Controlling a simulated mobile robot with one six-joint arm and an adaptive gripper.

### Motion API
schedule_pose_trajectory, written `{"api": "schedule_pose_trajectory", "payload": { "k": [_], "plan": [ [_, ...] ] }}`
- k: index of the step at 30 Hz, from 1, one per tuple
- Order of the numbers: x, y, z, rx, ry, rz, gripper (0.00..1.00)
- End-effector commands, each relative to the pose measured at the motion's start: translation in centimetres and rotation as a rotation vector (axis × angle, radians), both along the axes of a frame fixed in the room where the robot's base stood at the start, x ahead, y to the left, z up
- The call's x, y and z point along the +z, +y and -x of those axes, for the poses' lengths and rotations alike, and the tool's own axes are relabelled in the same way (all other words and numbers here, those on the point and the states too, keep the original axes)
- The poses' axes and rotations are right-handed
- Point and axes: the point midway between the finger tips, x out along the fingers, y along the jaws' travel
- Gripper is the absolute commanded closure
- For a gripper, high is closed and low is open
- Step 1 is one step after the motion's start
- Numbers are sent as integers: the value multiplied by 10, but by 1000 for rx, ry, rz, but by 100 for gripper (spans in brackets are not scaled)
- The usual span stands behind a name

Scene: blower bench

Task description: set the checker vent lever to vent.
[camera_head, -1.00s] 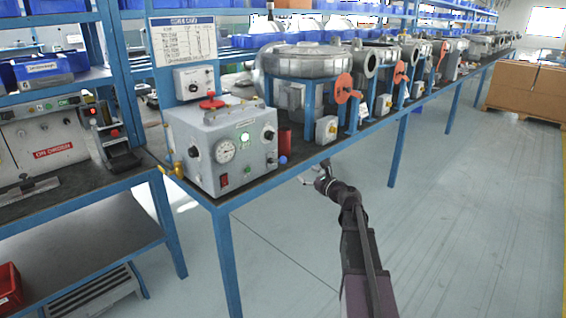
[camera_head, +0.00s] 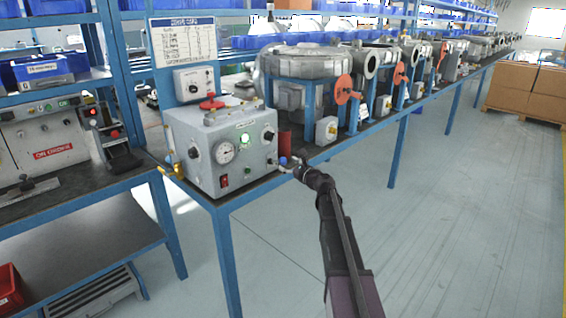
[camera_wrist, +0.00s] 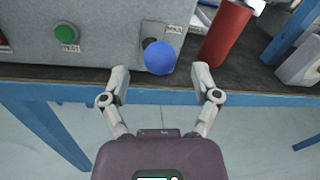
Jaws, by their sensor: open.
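The checker (camera_head: 232,182) is a grey box with a round gauge, standing on the bench corner. A blue ball knob (camera_head: 283,161), seemingly the end of the vent lever, is low at its right side. In the wrist view the blue ball (camera_wrist: 160,57) is ahead of my gripper (camera_wrist: 160,78), centred between the two spread fingertips. My gripper is open and no finger appears to touch the ball. The ball hides most of the lever behind it. In the head view my gripper (camera_head: 289,167) is at the bench edge beside the knob.
A red cylinder (camera_wrist: 226,32) stands close right of the ball, near my right finger. A green button (camera_wrist: 66,35) is on the checker's face to the left. Blowers (camera_head: 305,62) stand farther along the bench.

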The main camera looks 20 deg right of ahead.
Motion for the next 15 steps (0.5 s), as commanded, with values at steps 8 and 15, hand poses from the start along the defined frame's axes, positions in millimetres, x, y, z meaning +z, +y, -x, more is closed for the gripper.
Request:
{"api": "schedule_pose_trajectory", "payload": {
  "k": [8,15],
  "plan": [
    [0,11,-26,0,0,0,20],
    [0,12,-29,0,0,0,20]
  ]
}}
